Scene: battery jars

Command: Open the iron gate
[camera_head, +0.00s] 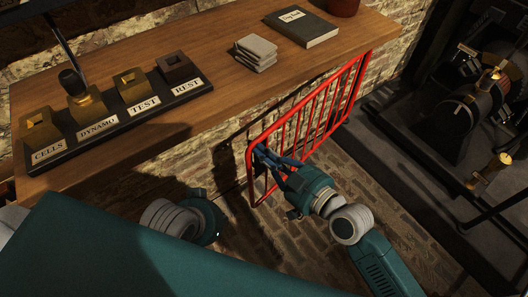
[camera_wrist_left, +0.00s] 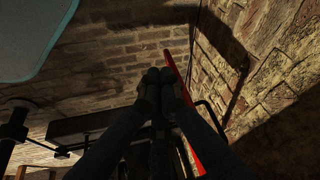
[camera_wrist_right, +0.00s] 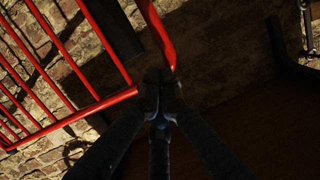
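The red iron gate (camera_head: 312,118) stands beside the bench, in front of the brick wall. It is a barred panel of slim upright rods in a tube frame. My right gripper (camera_head: 262,152) is at the gate's near left end post. In the right wrist view its fingers (camera_wrist_right: 160,88) close around the red frame (camera_wrist_right: 160,35), where two bars meet. My left gripper is low at the left in the head view, its fingers hidden there. In the left wrist view its fingertips (camera_wrist_left: 160,75) are together and empty, close beside a red gate bar (camera_wrist_left: 184,98).
A wooden bench (camera_head: 215,88) runs above the gate. It carries a labelled block stand (camera_head: 95,135), a stack of grey pads (camera_head: 256,50) and a dark book (camera_head: 303,27). Dark machinery (camera_head: 480,105) stands at the right. The brick floor (camera_head: 345,180) right of the gate is clear.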

